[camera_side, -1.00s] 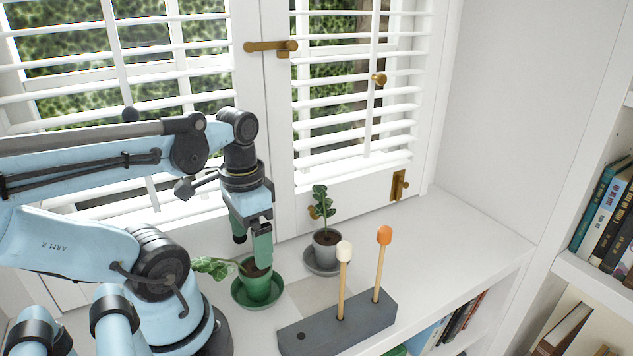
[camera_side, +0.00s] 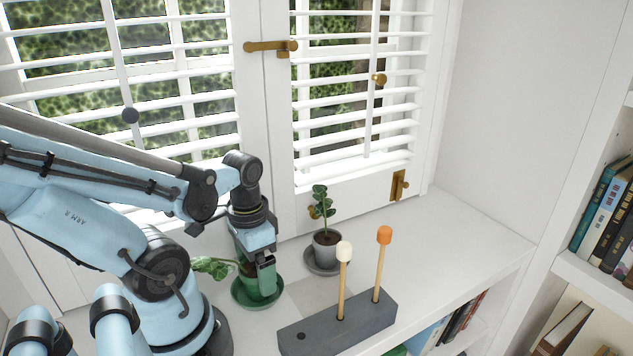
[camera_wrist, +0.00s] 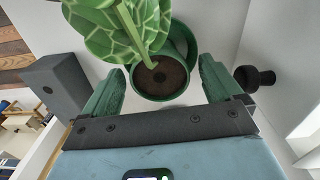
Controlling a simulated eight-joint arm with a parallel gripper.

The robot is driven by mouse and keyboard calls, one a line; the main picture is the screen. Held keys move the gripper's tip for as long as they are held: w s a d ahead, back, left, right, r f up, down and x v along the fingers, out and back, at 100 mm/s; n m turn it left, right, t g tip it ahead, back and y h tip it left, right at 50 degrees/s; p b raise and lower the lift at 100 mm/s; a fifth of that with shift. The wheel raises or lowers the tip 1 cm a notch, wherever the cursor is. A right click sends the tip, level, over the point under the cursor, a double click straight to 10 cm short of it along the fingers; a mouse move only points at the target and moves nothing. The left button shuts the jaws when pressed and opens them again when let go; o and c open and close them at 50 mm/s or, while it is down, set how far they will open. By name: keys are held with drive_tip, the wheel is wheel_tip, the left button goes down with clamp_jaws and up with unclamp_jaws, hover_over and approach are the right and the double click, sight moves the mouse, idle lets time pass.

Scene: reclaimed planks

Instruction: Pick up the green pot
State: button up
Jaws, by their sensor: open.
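The green pot (camera_side: 247,283) stands in a green saucer on the white sill in the side view, partly hidden behind my gripper (camera_side: 259,276). Its plant leans left with pale-veined leaves. In the wrist view the green pot (camera_wrist: 148,93) shows from above, with dark soil and large leaves over its upper left. My gripper (camera_wrist: 160,88) is open there, one green finger on each side of the pot's near rim. I cannot tell whether the fingers touch the pot.
A grey pot (camera_side: 327,251) with a small plant stands in a grey saucer to the right. A dark grey block (camera_side: 337,325) holds a white-tipped and an orange-tipped peg at the front. The shuttered window is close behind; the sill's right end is clear.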

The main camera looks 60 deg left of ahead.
drive_tip(key=shift+f, duration=0.55)
drive_tip(key=c, duration=1.4)
drive_tip(key=shift+r, duration=0.15)
drive_tip(key=shift+c, duration=0.2)
wheel_tip(320, 180, up, 13)
idle(0.4)
